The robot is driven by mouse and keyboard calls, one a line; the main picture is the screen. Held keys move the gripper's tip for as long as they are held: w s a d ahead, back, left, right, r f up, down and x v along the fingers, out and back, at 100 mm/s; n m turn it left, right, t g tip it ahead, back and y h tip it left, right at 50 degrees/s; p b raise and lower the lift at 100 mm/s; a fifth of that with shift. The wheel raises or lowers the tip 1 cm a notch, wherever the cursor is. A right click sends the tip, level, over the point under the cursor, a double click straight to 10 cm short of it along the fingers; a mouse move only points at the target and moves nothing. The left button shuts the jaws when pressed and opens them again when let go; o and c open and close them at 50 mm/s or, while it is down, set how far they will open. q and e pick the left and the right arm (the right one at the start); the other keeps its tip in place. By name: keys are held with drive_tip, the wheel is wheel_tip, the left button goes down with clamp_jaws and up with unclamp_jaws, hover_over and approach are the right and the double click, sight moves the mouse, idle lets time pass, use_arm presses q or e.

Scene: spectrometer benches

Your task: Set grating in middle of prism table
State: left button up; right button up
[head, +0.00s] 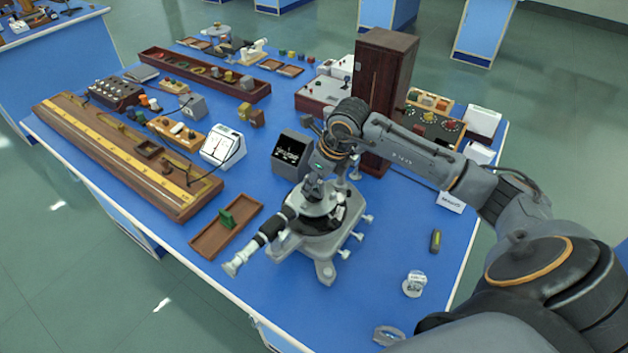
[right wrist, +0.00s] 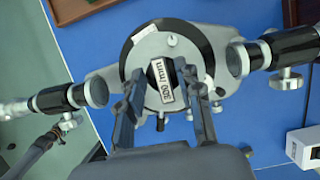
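The grating is a small dark block with a white "300 l/mm" label (right wrist: 162,80). In the right wrist view it sits over the round prism table (right wrist: 172,42), near its middle, label facing up and slightly turned to the fingers. My right gripper (right wrist: 160,72) has one finger on each side of it, with a narrow gap seeming to show at the left finger. In the head view my right gripper (head: 318,192) points down over the spectrometer (head: 325,262) and hides the grating. My left gripper is out of view.
The telescope (right wrist: 285,52) and collimator (right wrist: 75,97) flank the prism table closely. A wooden tray (head: 205,240) with a green block lies left of the spectrometer. A tall dark cabinet (head: 392,80) stands behind my arm. The bench's front right is mostly clear.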

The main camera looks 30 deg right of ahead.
drive_tip(key=shift+r, duration=0.3)
drive_tip(key=b+v, duration=0.2)
drive_tip(key=v, duration=0.9)
drive_tip(key=shift+s+r, duration=0.15)
drive_tip(key=shift+r, duration=0.2)
drive_tip(key=shift+d+f, duration=0.1)
drive_tip(key=shift+f, duration=0.05)
